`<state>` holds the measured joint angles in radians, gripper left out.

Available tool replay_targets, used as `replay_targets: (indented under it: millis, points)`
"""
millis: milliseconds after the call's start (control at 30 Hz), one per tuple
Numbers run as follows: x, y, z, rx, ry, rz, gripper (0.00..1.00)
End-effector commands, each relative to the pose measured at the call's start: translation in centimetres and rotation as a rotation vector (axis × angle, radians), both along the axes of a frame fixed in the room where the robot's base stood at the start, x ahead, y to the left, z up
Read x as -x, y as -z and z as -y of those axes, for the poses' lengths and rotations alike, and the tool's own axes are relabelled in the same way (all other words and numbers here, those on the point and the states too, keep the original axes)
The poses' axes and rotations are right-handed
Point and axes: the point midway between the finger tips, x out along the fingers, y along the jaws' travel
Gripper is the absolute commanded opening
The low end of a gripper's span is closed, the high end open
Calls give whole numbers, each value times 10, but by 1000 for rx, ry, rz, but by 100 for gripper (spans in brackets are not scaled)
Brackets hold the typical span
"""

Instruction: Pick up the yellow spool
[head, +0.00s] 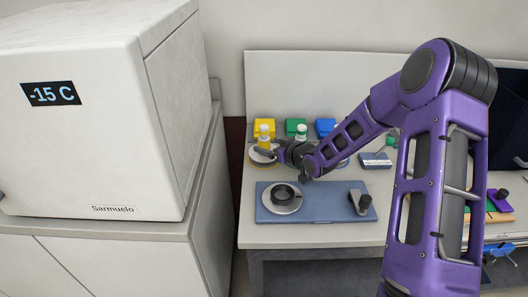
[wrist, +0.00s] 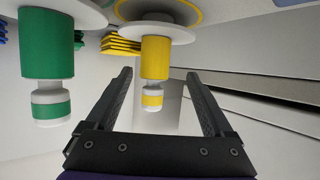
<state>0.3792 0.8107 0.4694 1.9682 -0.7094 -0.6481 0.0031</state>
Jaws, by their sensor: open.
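The yellow spool (head: 264,137) stands on a pale round base at the back left of the table in the head view. In the wrist view the yellow spool (wrist: 155,60) has a white neck and a yellow-banded white cap, and appears upside down. My gripper (wrist: 158,75) is open, with one finger on each side of the spool's yellow body and cap; I see no contact. In the head view my gripper (head: 268,152) is beside the spool, and its fingers are hard to make out.
A green spool (wrist: 47,50) stands beside the yellow one. Yellow (head: 265,125), green (head: 295,125) and blue (head: 325,127) stacks are behind. A white freezer-like box (head: 90,120) stands left.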

Motion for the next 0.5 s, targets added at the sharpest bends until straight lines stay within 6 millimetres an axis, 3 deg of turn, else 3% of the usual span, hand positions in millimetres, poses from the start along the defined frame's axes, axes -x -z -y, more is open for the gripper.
replay_targets:
  millis: [100,367,500]
  points:
    - [-14,7,-10,0,-1,1,86]
    - [-29,12,-17,0,0,1,86]
    - [-48,15,-24,0,1,1,86]
